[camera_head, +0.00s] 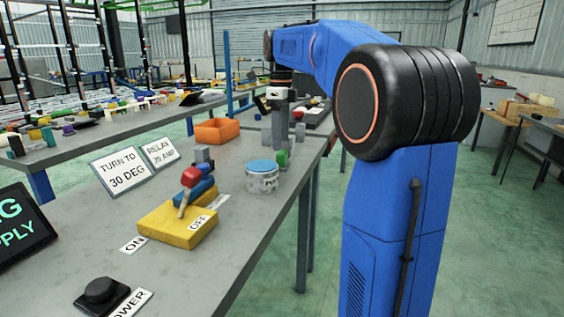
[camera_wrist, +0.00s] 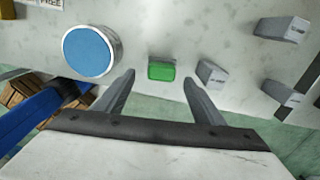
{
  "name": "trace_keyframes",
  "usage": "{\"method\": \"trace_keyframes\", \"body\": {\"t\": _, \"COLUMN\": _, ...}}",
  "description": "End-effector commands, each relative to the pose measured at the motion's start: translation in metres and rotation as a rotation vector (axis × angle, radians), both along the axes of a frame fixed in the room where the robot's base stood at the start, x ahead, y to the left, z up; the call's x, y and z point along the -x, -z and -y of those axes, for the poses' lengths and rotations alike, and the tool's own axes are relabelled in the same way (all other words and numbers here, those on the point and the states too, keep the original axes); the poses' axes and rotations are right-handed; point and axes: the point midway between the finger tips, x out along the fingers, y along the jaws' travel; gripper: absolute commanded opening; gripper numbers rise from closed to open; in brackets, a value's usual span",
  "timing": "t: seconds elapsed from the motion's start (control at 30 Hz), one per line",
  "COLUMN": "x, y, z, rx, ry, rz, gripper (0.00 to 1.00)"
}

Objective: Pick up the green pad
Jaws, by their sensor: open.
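The green pad (camera_wrist: 161,71) is a small green block on the pale worktop in the wrist view, just ahead of the fingertips and between their lines. A small green piece (camera_head: 282,158) also shows in the head view, on the table beside the round tin, below my gripper. My gripper (camera_wrist: 159,77) is open, with one finger on each side of the pad in the picture and nothing held. In the head view my gripper (camera_head: 279,128) points down over the table near its right edge. The exact height gap between fingertips and pad is hard to tell.
A round tin with a blue top (camera_wrist: 90,52) stands left of the pad. A grey block (camera_wrist: 211,73) is close on the right, with others farther right. An orange bin (camera_head: 217,130) and a yellow switch base (camera_head: 177,224) are on the table. The table edge is near.

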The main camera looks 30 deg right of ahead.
Motion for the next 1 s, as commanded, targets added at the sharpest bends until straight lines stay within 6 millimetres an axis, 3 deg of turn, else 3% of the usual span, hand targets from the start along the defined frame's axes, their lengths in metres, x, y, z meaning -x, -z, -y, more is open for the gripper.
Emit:
{"method": "trace_keyframes", "body": {"t": 0.17, "x": 0.0, "y": 0.009, "z": 0.0, "rx": 0.0, "ry": 0.0, "rz": 0.0, "gripper": 0.62}}
{"method": "trace_keyframes", "body": {"t": 0.5, "x": -0.001, "y": 0.05, "z": 0.004, "rx": 0.0, "ry": -0.001, "rz": -0.001, "gripper": 0.62}}
{"method": "trace_keyframes", "body": {"t": 0.83, "x": -0.001, "y": 0.057, "z": 0.004, "rx": 0.0, "ry": 0.0, "rz": 0.0, "gripper": 0.62}}
{"method": "trace_keyframes", "body": {"t": 1.0, "x": -0.001, "y": 0.057, "z": 0.004, "rx": 0.0, "ry": 0.0, "rz": 0.0, "gripper": 0.24}}
